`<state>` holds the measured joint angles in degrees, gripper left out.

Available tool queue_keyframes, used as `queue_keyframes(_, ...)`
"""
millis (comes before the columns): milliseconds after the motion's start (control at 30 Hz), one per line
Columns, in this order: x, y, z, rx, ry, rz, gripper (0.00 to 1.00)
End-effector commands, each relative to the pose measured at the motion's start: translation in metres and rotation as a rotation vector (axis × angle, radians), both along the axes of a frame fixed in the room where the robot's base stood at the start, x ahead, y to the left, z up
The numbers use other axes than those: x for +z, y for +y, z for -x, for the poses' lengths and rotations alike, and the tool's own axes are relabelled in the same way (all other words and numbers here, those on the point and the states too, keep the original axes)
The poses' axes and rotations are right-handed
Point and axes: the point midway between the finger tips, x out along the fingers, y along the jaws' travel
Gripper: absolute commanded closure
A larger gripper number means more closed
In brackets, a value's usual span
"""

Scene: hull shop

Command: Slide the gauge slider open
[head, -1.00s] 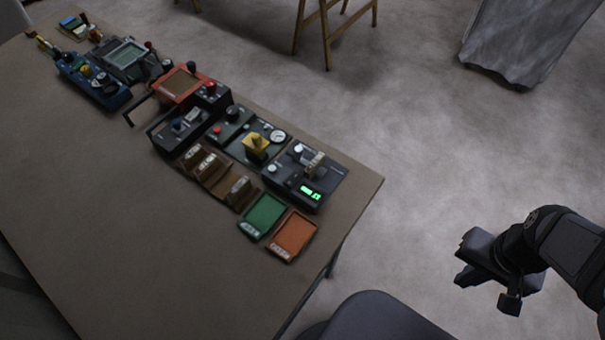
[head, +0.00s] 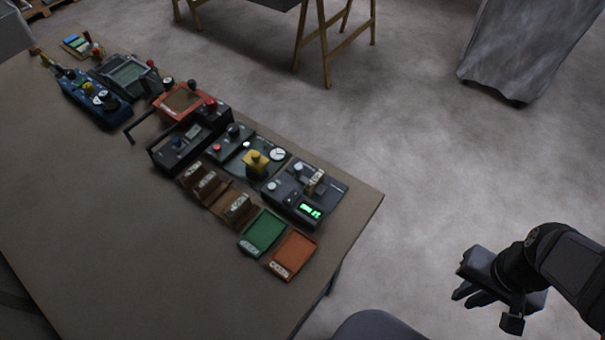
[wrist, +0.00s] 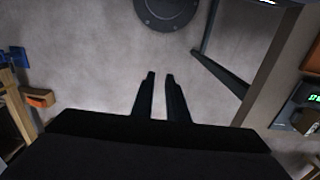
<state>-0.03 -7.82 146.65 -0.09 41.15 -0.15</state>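A dark panel with a green-lit display (head: 310,211) sits near the right end of the table and carries a small upright tan-and-white piece (head: 315,181) and pale knobs. To its left, a dark green panel holds a round white dial (head: 278,154) and a yellow block (head: 256,162). I cannot tell which part is the gauge slider. My gripper (head: 488,308) is off the table over the floor at the lower right, away from every panel. In the wrist view its two fingers (wrist: 160,76) stand apart with an empty gap between them.
The table (head: 110,240) also bears an orange tray (head: 292,256), a green tray (head: 263,232), brown holders (head: 237,208) and several other devices. A dark rounded seat (head: 380,328) stands between table and gripper. Floor around the gripper is open.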

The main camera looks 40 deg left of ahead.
Motion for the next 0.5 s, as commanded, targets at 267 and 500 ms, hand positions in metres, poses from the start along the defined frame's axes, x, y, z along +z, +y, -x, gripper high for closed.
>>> queue_keyframes(267, -0.002, 0.03, -0.037, 0.098, -0.043, 0.006, 0.63)
queue_keyframes(500, 0.004, 0.138, -0.102, 0.329, -0.154, -0.005, 0.63)
